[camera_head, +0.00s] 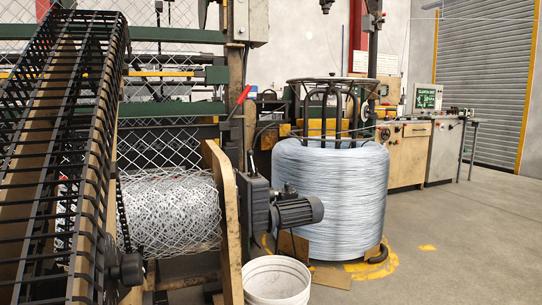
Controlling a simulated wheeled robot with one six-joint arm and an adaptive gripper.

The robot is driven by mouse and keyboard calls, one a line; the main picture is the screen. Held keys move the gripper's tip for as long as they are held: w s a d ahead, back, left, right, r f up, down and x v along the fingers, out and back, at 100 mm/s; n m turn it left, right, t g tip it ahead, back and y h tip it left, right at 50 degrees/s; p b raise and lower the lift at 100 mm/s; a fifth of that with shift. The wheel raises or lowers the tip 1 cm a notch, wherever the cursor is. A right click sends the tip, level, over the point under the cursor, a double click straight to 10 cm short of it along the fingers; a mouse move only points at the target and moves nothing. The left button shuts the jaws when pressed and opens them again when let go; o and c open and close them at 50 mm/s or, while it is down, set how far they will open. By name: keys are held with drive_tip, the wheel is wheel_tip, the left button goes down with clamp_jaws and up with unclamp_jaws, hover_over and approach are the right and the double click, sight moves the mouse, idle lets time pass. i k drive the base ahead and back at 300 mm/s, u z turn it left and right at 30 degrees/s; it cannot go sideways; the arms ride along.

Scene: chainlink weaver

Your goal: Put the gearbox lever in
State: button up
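A lever with a red handle (244,94) sticks up at a tilt to the right, beside the wooden-sided frame of the weaving machine. Its lower end meets the dark machine parts, and I cannot tell how it is seated. Below it, a dark gearbox housing (255,205) with a ribbed grey motor (298,211) is mounted at the right side of the machine. I cannot tell for certain that the red-handled lever belongs to this gearbox. My gripper is not in view.
A white bucket (277,281) stands in front of the motor. A large wire coil (331,195) stands behind it to the right. Rolled chainlink mesh (170,212) and a black slatted frame (60,130) fill the left. Grey floor (460,245) is clear at right.

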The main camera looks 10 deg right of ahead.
sight(250, 152)
drive_tip(key=z, duration=1)
drive_tip(key=i, duration=3.95)
drive_tip(key=u, duration=1.7)
